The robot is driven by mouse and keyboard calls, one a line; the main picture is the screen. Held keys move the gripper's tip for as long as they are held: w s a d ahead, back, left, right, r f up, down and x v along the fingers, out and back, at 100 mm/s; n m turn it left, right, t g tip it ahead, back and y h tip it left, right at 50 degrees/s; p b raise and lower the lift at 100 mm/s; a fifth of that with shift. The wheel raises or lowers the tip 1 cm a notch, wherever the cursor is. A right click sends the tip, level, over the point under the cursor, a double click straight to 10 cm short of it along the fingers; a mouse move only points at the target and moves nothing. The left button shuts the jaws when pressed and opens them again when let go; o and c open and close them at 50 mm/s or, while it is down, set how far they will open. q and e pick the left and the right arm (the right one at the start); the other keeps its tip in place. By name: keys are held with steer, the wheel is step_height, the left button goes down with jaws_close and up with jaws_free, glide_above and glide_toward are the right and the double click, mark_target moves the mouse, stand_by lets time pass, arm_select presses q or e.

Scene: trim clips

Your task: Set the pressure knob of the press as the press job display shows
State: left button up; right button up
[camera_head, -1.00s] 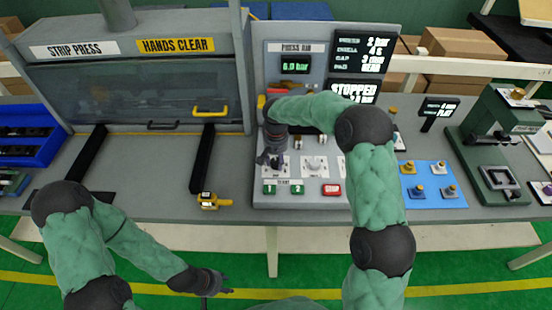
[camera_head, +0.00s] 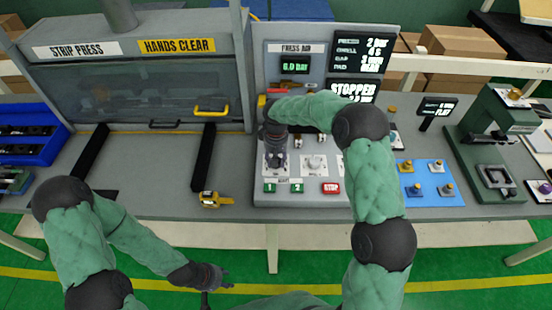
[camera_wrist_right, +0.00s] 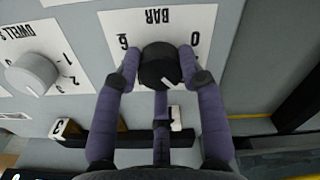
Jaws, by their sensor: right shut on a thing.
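The pressure knob (camera_wrist_right: 160,66) is black with a white pointer line, on a white plate marked BAR with 0 and 6, in the right wrist view. My right gripper (camera_wrist_right: 160,75) is shut on it, with fingers on both sides; it also shows in the head view (camera_head: 275,158), covering the knob. The press job display (camera_head: 362,54) has several lines, the top one reading 2 bar. A green readout (camera_head: 295,66) under the press sign shows 6.0 bar. My left gripper (camera_head: 222,280) hangs low in front of the table; its fingers are too small to tell.
A grey dwell knob (camera_wrist_right: 32,74) sits beside the pressure knob. Green buttons (camera_head: 270,188) and a red stop button (camera_head: 331,188) lie below on the panel. A yellow-handled tool (camera_head: 213,200) lies at the table's front edge. A blue mat (camera_head: 432,190) holds small knobbed pieces.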

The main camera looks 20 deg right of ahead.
steer(key=shift+s+f, duration=0.1)
steer(key=o, duration=1.1)
steer(key=shift+o, duration=0.2)
steer(key=shift+r, duration=0.7)
step_height(320, 180, up, 11)
steer(key=shift+f, duration=0.15)
